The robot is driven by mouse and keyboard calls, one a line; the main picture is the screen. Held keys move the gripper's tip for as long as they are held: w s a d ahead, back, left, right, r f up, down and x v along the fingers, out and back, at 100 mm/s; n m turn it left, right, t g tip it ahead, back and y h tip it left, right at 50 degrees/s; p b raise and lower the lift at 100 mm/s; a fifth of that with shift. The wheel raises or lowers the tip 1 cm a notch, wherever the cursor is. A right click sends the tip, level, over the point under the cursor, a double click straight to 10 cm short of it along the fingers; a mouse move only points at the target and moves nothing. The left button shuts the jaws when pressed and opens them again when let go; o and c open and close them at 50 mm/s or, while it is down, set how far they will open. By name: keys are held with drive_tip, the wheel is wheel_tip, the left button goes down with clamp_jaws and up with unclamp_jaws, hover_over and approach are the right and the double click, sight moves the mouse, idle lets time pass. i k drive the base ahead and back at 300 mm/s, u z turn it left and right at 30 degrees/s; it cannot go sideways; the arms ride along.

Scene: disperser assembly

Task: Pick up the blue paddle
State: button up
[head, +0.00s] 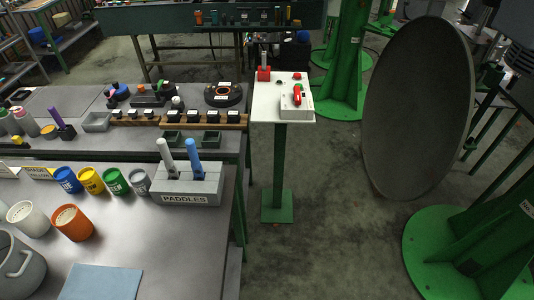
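The blue paddle (194,157) stands nearly upright, tilted slightly left at its top, in a grey block holder (172,190) labelled "PADDLES". Its blue handle points up and its dark lower part goes down into the holder. A white paddle (165,157) stands in the same holder, just left of the blue one and apart from it. The holder sits near the right edge of the grey workbench (190,240). My gripper is not in view.
Blue, yellow, green and grey cups (90,180) line up left of the holder. White and orange cups (73,222) stand in front. A wooden rack lies behind. A white control box (283,97) on a green post and a large grey disc (418,110) stand right. Floor between is clear.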

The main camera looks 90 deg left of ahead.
sight(196, 167)
drive_tip(key=i, duration=1)
drive_tip(key=z, duration=2.7)
drive_tip(key=k, duration=2.55)
drive_tip(key=z, duration=0.9)
